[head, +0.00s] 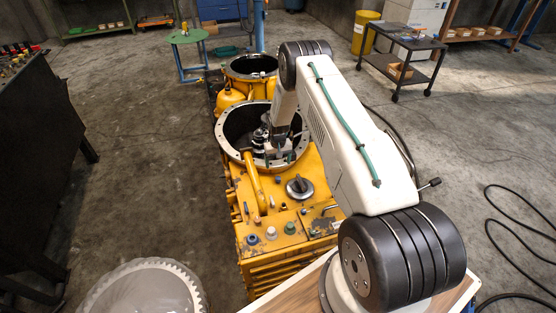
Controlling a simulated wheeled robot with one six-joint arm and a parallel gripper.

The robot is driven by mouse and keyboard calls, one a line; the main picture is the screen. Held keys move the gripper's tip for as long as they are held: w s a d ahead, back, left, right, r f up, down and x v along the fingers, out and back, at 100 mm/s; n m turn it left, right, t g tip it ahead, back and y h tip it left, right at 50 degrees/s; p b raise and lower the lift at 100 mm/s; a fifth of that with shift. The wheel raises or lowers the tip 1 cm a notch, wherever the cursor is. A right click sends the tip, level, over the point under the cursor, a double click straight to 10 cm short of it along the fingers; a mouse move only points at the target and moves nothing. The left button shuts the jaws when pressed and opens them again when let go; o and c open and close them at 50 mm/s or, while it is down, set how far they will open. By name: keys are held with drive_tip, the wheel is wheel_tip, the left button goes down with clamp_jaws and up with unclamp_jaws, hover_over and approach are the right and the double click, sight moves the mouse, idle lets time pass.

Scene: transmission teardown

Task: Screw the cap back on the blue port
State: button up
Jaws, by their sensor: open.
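The yellow transmission housing (275,205) fills the middle of the head view. On its near top face is a small row of ports and caps. A blue-grey round port (252,239) sits at the left. Beside it are a pale cap (271,233), a greenish cap (290,228) and a pinkish cap (257,221). Which of these belongs to the blue port I cannot tell. My gripper (279,156) is open, over the near rim of the large round opening, apart from the caps. Nothing clear shows between its fingers.
A dark lever knob (299,187) on a round plate and a yellow pipe (253,180) stand on the housing. A large toothed gear (146,290) lies at the front left. A black cart (403,60) and a green stool (187,37) stand farther back. Black hoses lie at the right.

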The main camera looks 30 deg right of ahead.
sight(278, 177)
wheel_tip(278, 177, down, 10)
drive_tip(key=shift+f, duration=0.1)
idle(0.4)
drive_tip(key=shift+c, duration=0.3)
clamp_jaws()
drive_tip(key=shift+r, duration=2.6)
drive_tip(key=shift+a+r, duration=0.1)
